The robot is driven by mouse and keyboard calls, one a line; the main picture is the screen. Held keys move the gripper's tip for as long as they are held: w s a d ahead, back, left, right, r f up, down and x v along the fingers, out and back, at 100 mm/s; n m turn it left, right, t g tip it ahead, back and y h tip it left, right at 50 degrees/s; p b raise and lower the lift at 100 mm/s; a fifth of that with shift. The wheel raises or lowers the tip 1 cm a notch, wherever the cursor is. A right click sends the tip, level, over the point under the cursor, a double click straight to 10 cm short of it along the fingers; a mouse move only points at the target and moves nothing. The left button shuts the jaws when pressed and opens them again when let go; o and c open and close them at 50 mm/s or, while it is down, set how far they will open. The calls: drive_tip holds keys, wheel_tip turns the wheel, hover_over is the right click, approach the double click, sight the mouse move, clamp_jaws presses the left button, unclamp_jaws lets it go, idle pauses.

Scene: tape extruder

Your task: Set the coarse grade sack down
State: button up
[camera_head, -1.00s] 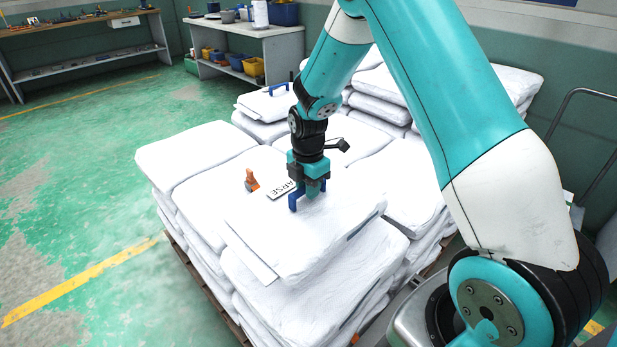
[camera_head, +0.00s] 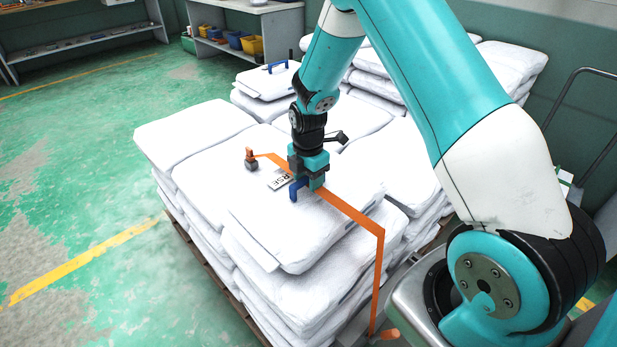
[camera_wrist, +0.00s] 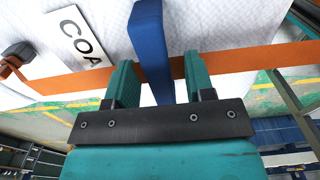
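The coarse grade sack (camera_head: 290,232) is a white sack lying on top of the stack in the head view. Its white label (camera_head: 279,179) is partly hidden by my gripper and reads "COA" in the wrist view (camera_wrist: 75,35). My gripper (camera_head: 306,190) is over the sack at its blue handle (camera_head: 293,194). In the wrist view the handle (camera_wrist: 152,45) stands between my two fingers (camera_wrist: 158,80), with gaps beside it, so the gripper looks open. An orange strap (camera_head: 350,211) runs across the sack beneath my gripper and down the stack's right side.
An orange-and-grey buckle (camera_head: 251,160) sits at the strap's left end. Another sack with a blue handle (camera_head: 278,67) lies farther back. More white sacks (camera_head: 195,132) surround it. A shelf unit (camera_head: 250,20) with bins is behind. The green floor at left is clear.

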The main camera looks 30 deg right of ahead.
wheel_tip(320, 180, up, 12)
drive_tip(key=s+a+r+m+y, duration=0.2)
drive_tip(key=s+a+r+m, duration=0.4)
drive_tip(key=s+a+r, duration=0.45)
drive_tip(key=s+a+r+m+y, duration=0.1)
drive_tip(key=s+a+m, duration=0.2)
drive_tip(key=s, duration=0.5)
drive_tip(key=s+a+r+m+y, duration=0.1)
drive_tip(key=s+a+m, duration=0.3)
drive_tip(key=s, duration=0.4)
drive_tip(key=shift+a+r, duration=0.2)
drive_tip(key=shift+r, duration=0.5)
